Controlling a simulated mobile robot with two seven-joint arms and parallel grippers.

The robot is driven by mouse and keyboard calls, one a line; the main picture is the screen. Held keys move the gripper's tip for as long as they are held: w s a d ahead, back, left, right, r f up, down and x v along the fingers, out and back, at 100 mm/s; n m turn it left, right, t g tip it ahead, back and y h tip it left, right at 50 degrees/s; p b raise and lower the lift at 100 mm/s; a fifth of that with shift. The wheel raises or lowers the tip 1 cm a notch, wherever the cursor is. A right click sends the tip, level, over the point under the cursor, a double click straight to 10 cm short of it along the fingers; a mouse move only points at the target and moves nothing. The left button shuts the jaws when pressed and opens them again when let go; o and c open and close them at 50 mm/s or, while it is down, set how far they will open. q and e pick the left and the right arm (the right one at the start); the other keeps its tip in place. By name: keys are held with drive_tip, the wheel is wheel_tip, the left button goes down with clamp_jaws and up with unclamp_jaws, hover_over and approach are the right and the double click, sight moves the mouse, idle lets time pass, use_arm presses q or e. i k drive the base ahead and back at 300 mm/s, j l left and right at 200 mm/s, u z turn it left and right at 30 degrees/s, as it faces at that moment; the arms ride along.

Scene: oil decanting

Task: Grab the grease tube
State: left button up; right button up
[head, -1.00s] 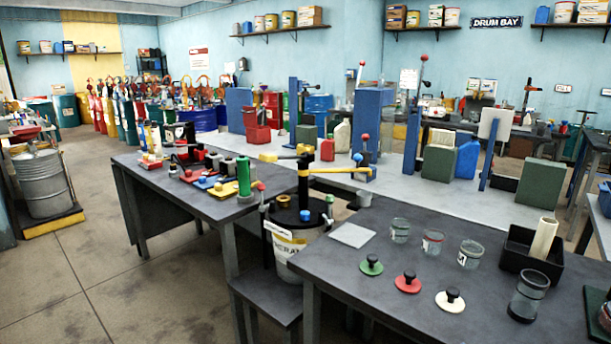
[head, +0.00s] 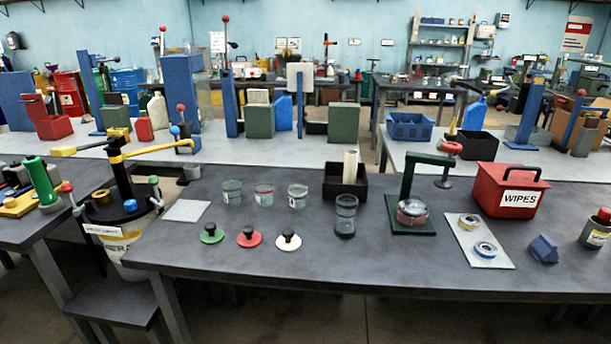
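A cream-white upright cylinder (head: 350,168) stands in a black open tray (head: 360,187) at the back of the dark front table. It could be the grease tube, but no label is readable. Neither of my grippers shows in the head view.
On the front table (head: 300,265) stand several glass jars (head: 264,196), green, red and white knobbed lids (head: 249,237), a green press (head: 412,190), a red WIPES box (head: 509,190) and tape rolls (head: 485,249). A pump bucket (head: 125,238) stands left. The table's front strip is clear.

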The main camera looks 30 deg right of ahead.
sight(346, 216)
drive_tip(key=z, duration=1.3)
